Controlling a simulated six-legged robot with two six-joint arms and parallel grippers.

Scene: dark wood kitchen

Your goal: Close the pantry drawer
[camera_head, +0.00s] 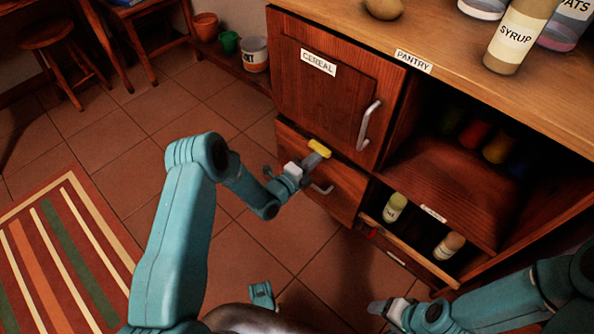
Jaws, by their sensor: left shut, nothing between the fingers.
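The wooden cabinet has a PANTRY label (413,61) on its top edge. Below right is a low compartment or drawer (408,250) with two bottles standing in it; I cannot tell how far it is pulled out. To its left, under the CEREAL door (330,95), is a wooden drawer front (300,165) with a metal handle (322,188). My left gripper (318,153) is shut and empty, in front of that drawer's upper edge, with a yellow piece at its tip; contact is unclear. My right gripper (380,307) is low at the bottom, its jaws unclear.
A syrup bottle (520,35) and other containers stand on the counter (450,50). An open shelf (455,185) holds dark jars. A stool (48,45), pots (205,25) and a striped rug (60,250) are on the left. The tiled floor between is clear.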

